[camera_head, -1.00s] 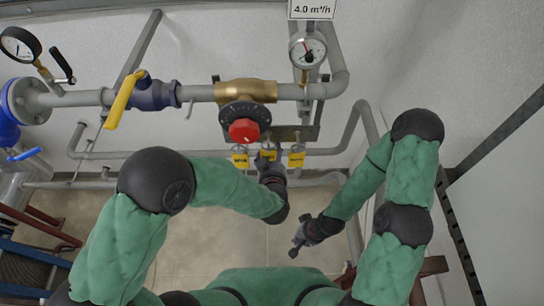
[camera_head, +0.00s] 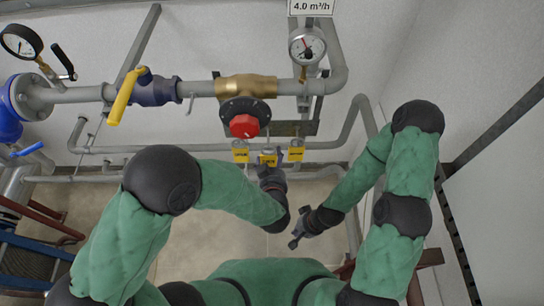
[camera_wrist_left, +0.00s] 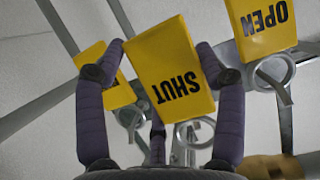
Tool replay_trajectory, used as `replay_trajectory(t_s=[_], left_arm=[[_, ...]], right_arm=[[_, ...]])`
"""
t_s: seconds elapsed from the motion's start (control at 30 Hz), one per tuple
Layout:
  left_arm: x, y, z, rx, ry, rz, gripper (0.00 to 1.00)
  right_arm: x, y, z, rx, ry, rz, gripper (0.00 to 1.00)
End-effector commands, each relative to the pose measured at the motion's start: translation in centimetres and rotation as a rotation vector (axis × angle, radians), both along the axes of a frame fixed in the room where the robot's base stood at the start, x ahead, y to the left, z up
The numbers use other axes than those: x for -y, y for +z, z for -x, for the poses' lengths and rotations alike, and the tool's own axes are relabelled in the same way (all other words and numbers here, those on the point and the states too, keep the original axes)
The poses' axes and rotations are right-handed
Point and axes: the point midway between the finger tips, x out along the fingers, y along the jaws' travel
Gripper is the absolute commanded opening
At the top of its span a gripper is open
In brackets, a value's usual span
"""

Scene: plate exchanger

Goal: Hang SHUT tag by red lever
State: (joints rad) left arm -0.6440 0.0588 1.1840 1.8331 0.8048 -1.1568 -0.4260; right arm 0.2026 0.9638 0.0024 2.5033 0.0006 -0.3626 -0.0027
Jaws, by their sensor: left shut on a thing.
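The yellow SHUT tag (camera_wrist_left: 172,70) is between the fingers of my left gripper (camera_wrist_left: 162,64) in the left wrist view, its lettering upside down. My left gripper (camera_head: 268,168) is shut on this tag, which is the middle yellow tag (camera_head: 267,158) in the head view. Metal rings and hooks show behind it; whether its ring is off the hook I cannot tell. A red knob (camera_head: 244,125) sits below the brass valve; I see no clear red lever. My right gripper (camera_head: 297,238) is low at the right, apart from the tags, its jaws too small to read.
The OPEN tag (camera_wrist_left: 262,22) hangs beside the held tag; in the head view it is the left tag (camera_head: 240,152). Another yellow tag (camera_head: 296,151) hangs at the right. A yellow lever (camera_head: 122,98), black lever (camera_head: 63,62) and blue lever (camera_head: 27,149) lie left. Pipes cross the wall.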

Motion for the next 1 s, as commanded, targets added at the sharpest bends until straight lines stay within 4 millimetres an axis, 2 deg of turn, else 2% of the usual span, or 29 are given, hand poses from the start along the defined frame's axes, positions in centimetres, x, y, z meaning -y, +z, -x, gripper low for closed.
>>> replay_trajectory(t_s=[1.0], left_arm=[[0.0,0.3,4.1,0.001,0.000,-0.001,0.40]], right_arm=[[0.0,1.5,0.0,0.000,0.000,0.000,0.00]])
